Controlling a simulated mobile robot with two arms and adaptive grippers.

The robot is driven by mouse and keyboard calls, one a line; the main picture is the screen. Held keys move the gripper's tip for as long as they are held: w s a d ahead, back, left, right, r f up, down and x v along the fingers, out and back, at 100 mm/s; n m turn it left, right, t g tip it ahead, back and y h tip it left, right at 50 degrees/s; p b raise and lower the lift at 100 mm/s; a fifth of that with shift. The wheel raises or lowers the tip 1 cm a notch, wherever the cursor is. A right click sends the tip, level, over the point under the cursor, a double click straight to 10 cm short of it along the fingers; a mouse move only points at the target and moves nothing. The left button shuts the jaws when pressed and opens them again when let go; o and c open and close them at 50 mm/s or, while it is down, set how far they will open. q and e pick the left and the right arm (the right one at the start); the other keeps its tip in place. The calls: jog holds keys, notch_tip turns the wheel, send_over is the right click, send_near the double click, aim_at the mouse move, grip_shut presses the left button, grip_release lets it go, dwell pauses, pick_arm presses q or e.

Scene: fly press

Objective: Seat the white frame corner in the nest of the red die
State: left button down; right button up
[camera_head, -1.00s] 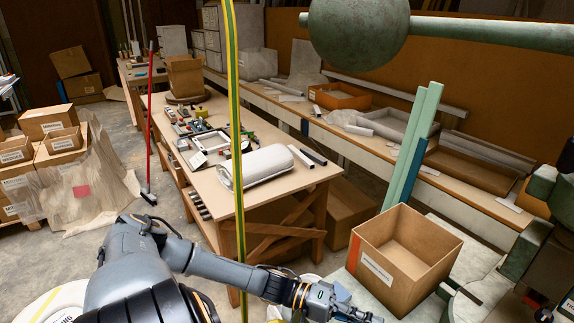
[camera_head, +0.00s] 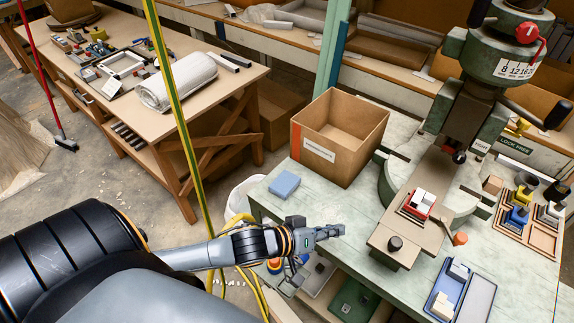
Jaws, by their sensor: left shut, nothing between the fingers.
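The red die (camera_head: 413,212) sits on the brown slide plate of the green press, at right of centre. A pale, whitish block shape shows on top of it; I cannot tell whether this is part of the die or a separate piece. A blue tray (camera_head: 434,309) at the bottom right holds whitish pieces (camera_head: 443,304), possibly frame corners; their exact shape is too small to tell. My left gripper (camera_head: 340,230) is shut and empty, over the front edge of the green bench, left of the slide plate and apart from the die. My right gripper is not in view.
An open cardboard box (camera_head: 339,146) and a blue block (camera_head: 284,184) stand on the green bench (camera_head: 350,205). The press head (camera_head: 505,60) overhangs behind the die. A dark knob (camera_head: 395,243) and an orange knob (camera_head: 460,239) stand near the slide. A wooden tray (camera_head: 528,232) lies right.

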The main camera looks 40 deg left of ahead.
pick_arm(q)
jog(key=s+a+f+m+g+y, duration=0.4)
jog(key=s+f+g+y, duration=0.25)
jog(key=s, duration=0.55)
jog(key=s+a+f+g, duration=0.1)
jog(key=s+f, duration=0.1)
jog(key=f, duration=1)
jog(key=s+a+f+g, duration=0.1)
jog(key=s+f, duration=0.2)
jog(key=f, duration=0.8)
jog(key=s+a+f+g, duration=0.1)
jog(key=s+f+g, duration=0.1)
jog(key=s+f, duration=1.4)
jog(key=shift+s+a+m, duration=0.4)
jog(key=shift+s, duration=0.85)
jog(key=shift+r, duration=0.1)
